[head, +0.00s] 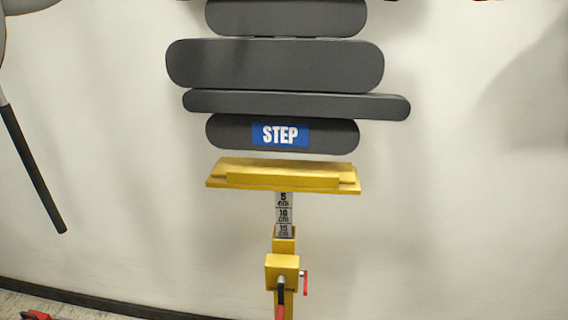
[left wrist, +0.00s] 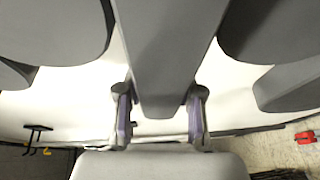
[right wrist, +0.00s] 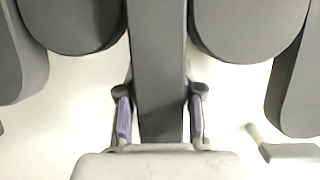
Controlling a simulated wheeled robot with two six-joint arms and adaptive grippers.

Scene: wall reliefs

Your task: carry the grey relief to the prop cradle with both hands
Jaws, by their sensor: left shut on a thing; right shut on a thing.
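The grey relief (head: 275,62) is a stack of dark rounded bars with a blue STEP label on its lowest visible bar; its top runs out of the head view. The yellow prop cradle (head: 283,180) stands directly below it on a post with a cm scale. A thin strip of wall shows between them; I cannot tell the depth between them. My left gripper (left wrist: 160,95) is shut on a grey bar of the relief, a finger on each side. My right gripper (right wrist: 160,95) is likewise shut on a grey bar. Neither gripper shows in the head view.
The pale wall (head: 460,220) is bare on both sides of the cradle post. A dark rod (head: 35,170) slants down at the left. A red object (left wrist: 305,137) lies on the floor in the left wrist view. A dark baseboard (head: 90,300) runs along the wall's foot.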

